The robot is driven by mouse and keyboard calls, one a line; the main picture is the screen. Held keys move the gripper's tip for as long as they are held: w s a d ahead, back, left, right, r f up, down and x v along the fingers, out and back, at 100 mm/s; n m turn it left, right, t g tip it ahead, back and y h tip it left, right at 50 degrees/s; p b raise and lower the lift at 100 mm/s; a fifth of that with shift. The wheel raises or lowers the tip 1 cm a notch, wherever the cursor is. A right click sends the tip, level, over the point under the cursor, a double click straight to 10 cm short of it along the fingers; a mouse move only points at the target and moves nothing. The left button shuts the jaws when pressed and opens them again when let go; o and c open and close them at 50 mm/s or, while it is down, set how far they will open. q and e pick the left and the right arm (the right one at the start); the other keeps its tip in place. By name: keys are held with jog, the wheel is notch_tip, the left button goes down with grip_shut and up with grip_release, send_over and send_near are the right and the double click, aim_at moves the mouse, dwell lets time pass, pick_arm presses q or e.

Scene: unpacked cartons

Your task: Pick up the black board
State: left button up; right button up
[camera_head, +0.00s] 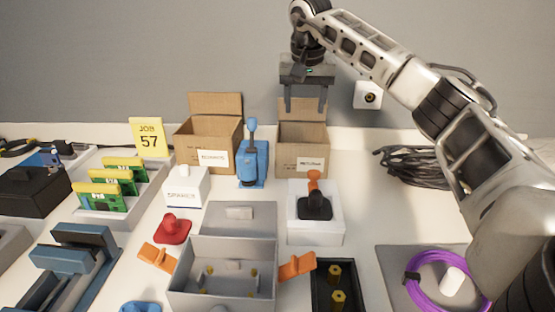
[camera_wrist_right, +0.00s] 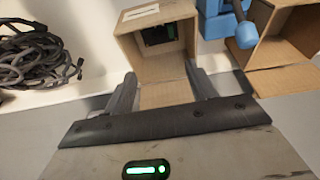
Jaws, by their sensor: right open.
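A dark, blackish piece with a hint of green (camera_wrist_right: 160,34) lies inside an open cardboard carton (camera_wrist_right: 125,45) in the right wrist view. It is small and partly shaded, so I cannot be sure it is the black board. In the head view this carton (camera_head: 302,158) stands at the back with a label on its front, and its inside is hidden. My right gripper (camera_head: 305,106) is open and empty, above the carton with its fingers pointing down. In the right wrist view the gripper's fingers (camera_wrist_right: 162,82) are apart near the carton's flap. My left gripper is not in view.
A second open carton (camera_head: 205,145) and a blue upright tool (camera_head: 252,160) stand left of it. Coiled black cables (camera_head: 408,165) lie to the right. A white block with a black-and-orange part (camera_head: 314,225), grey bin (camera_head: 222,292) and green boards (camera_head: 112,200) are nearer.

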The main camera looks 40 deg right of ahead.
jog(key=b+x, duration=0.2)
jog(key=x, duration=0.7)
jog(key=shift+d+f, duration=0.1)
jog(key=shift+f, duration=0.25)
jog(key=b+x, duration=0.2)
jog(key=x, duration=0.3)
jog(key=shift+w+f, duration=0.1)
jog(key=shift+f, duration=0.45)
jog(key=shift+c, duration=0.3)
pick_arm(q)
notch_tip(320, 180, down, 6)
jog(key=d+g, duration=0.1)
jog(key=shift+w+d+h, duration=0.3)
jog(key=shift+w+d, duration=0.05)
pick_arm(e)
jog(key=c, duration=1.1)
